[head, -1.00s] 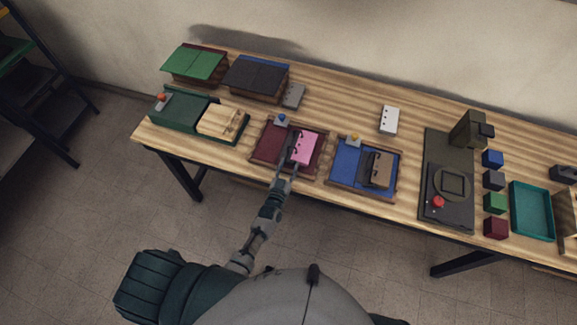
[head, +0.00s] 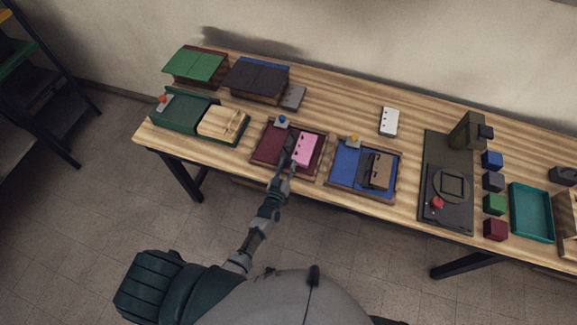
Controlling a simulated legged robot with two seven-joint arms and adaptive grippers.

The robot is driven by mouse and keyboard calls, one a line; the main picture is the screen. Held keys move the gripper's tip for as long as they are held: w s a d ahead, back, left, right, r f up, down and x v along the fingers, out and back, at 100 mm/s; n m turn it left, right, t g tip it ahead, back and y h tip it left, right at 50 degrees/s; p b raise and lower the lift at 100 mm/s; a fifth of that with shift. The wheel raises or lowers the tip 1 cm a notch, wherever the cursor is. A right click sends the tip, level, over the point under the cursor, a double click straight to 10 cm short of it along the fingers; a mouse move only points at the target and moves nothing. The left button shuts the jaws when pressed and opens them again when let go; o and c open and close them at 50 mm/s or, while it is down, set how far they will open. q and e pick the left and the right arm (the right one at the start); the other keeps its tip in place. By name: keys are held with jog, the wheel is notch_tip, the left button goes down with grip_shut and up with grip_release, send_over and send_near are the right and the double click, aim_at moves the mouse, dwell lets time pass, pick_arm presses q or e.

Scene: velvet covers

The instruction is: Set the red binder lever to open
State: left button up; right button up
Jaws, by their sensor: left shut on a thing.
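The red binder (head: 267,147) lies open on the table, left of centre, dark red inside a wooden tray. A pink punched stack (head: 308,150) lies on its right half, its holes uncovered. A dark lever piece (head: 290,143) stands at the stack's left edge. A blue knob (head: 282,121) sits at the binder's far edge. My left gripper (head: 287,161) reaches in from the near side and is shut at the dark lever piece, with its fingers hiding the lever's near end. My right gripper is out of view.
A blue binder (head: 348,163) with a brown stack stands close on the right, a green binder (head: 178,112) on the left. Behind are dark covers (head: 257,77) and a grey block (head: 293,97). A white punched block (head: 389,121) stands back right, with clear wood around it.

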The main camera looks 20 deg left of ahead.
pick_arm(q)
jog(key=n, duration=0.3)
jog(key=a+n, duration=0.1)
jog(key=shift+s+f+n, duration=0.2)
jog(key=shift+f+n, duration=0.1)
jog(key=shift+f, duration=0.05)
jog(key=shift+a+r+n+b, duration=0.1)
jog(key=shift+a+n+b, duration=0.1)
jog(key=shift+n, duration=0.7)
jog(key=shift+a+n+b, duration=0.15)
jog(key=shift+n, duration=0.75)
jog(key=o, duration=1.2)
jog(key=shift+a, duration=0.1)
jog(key=shift+w+r, duration=0.1)
jog(key=s, duration=1.1)
jog(key=shift+s+a+r, duration=0.15)
jog(key=shift+s+a, duration=0.05)
jog(key=shift+s, duration=0.2)
